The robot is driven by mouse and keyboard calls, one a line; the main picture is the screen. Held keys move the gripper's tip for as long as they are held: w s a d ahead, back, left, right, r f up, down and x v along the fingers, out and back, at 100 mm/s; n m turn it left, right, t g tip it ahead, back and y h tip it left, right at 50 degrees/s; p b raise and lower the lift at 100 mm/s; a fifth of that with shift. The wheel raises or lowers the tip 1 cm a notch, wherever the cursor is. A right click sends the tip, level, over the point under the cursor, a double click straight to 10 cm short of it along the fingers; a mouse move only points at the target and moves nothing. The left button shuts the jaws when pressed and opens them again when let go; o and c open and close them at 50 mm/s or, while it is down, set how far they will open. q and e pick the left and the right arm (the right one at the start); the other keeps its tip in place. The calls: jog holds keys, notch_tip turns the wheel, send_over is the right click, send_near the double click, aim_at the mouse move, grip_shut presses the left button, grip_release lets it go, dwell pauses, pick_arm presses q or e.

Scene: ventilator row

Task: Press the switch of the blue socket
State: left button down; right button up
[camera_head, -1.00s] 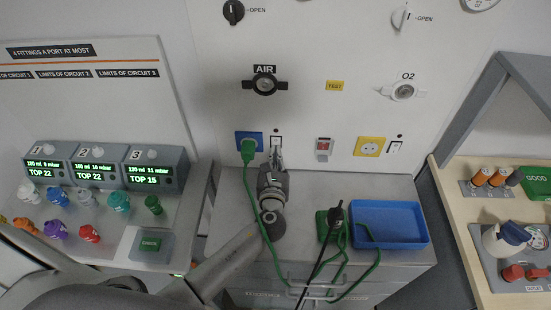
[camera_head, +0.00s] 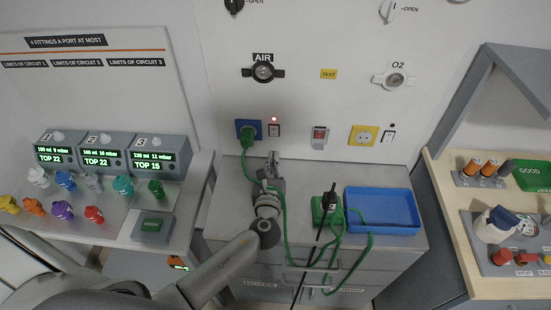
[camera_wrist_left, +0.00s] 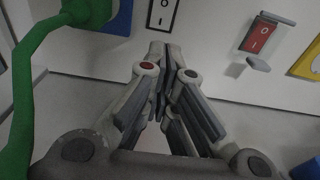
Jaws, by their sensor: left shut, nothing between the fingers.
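The blue socket (camera_head: 241,125) is on the white wall panel, with a green plug (camera_head: 247,135) in it. Its switch (camera_head: 274,131) is just to the right, and a small lamp (camera_head: 274,119) above the switch glows red. My left gripper (camera_head: 273,155) is shut and empty, a little below the switch in the head view. In the left wrist view the closed fingertips (camera_wrist_left: 161,48) show below the switch (camera_wrist_left: 163,14), with a visible gap. The top of the switch is cut off there. My right gripper is not in view.
A red switch (camera_head: 320,133) and a yellow socket (camera_head: 362,135) with its own switch (camera_head: 389,138) are to the right. The green cable hangs beside my left arm.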

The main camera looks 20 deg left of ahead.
pick_arm(q)
jog(key=s, duration=0.1)
jog(key=s+f, duration=0.1)
jog(key=s+b, duration=0.1)
jog(key=shift+s+d+f, duration=0.15)
jog(key=shift+d+f, duration=0.1)
jog(key=shift+f, duration=0.05)
jog(key=b+v, duration=0.1)
jog(key=v, duration=0.2)
jog(key=shift+s+d, duration=0.2)
jog(key=shift+s, duration=0.15)
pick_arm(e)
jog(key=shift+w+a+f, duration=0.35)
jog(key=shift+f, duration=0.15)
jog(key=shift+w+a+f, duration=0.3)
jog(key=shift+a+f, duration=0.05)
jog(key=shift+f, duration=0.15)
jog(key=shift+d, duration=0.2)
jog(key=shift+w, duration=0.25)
